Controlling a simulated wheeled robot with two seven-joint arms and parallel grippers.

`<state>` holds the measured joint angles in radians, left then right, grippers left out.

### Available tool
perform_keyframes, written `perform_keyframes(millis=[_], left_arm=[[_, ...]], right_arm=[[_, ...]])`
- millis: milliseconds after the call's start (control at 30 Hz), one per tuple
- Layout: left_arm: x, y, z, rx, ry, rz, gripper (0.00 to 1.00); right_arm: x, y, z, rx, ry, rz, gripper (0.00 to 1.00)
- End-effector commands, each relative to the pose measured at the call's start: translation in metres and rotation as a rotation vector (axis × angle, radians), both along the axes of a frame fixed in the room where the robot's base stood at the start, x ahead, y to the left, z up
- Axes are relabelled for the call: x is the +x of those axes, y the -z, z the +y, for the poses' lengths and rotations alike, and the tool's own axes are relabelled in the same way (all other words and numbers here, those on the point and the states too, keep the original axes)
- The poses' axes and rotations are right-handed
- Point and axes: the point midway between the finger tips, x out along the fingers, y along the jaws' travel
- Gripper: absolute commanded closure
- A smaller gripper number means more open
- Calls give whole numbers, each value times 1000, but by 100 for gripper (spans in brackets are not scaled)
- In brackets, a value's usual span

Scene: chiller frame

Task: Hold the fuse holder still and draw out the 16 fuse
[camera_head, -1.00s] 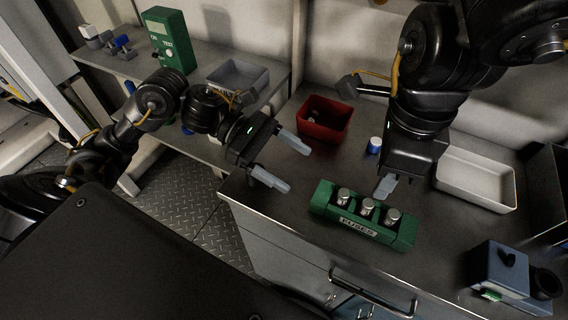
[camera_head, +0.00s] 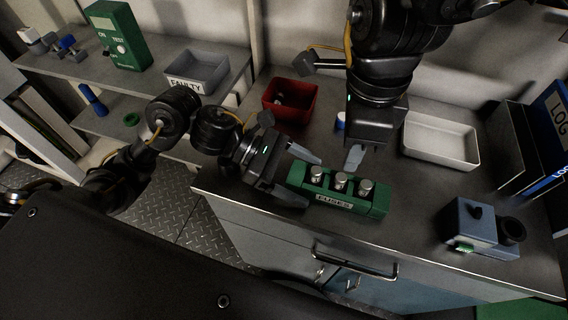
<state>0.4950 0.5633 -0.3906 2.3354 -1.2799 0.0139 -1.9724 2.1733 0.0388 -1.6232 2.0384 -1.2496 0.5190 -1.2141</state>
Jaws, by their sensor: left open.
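The green fuse holder (camera_head: 372,206) labelled FUSES stands on the metal bench. It carries three silver fuses: a left one (camera_head: 316,174), a middle one (camera_head: 341,180) and a right one (camera_head: 365,186). I cannot read any number on them. My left gripper (camera_head: 304,180) is open, with its fingers on either side of the holder's left end; I cannot tell whether they touch it. My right gripper (camera_head: 354,157) points down just behind the holder, near the middle and right fuses. Only one fingertip shows, so its opening is unclear.
A red bin (camera_head: 290,101) with something inside and a blue-and-white capped item (camera_head: 341,121) stand behind the holder. A white tray (camera_head: 441,141) is at right, a blue-grey device (camera_head: 478,229) at front right. A grey FAULTY tray (camera_head: 197,73) sits on the left shelf.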

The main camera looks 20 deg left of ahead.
Motion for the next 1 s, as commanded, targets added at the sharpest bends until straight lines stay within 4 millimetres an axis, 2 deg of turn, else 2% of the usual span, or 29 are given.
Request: perform_keyframes(millis=[100,400,800,833,933,1000], left_arm=[[0,2,-6,0,0,0,22],[0,3,-7,0,0,-1,23],[0,3,-7,0,-1,-1,73],[0,3,-7,0,-1,-1,73],[0,3,-7,0,-1,-1,73],[0,3,-7,0,-1,-1,73]], right_arm=[[0,0,0,0,0,0,64],[0,0,0,0,0,0,64],[0,0,0,0,0,0,65],[0,0,0,0,-1,0,69],[2,-4,6,10,8,-4,70],[7,-11,11,11,88,0,70]])
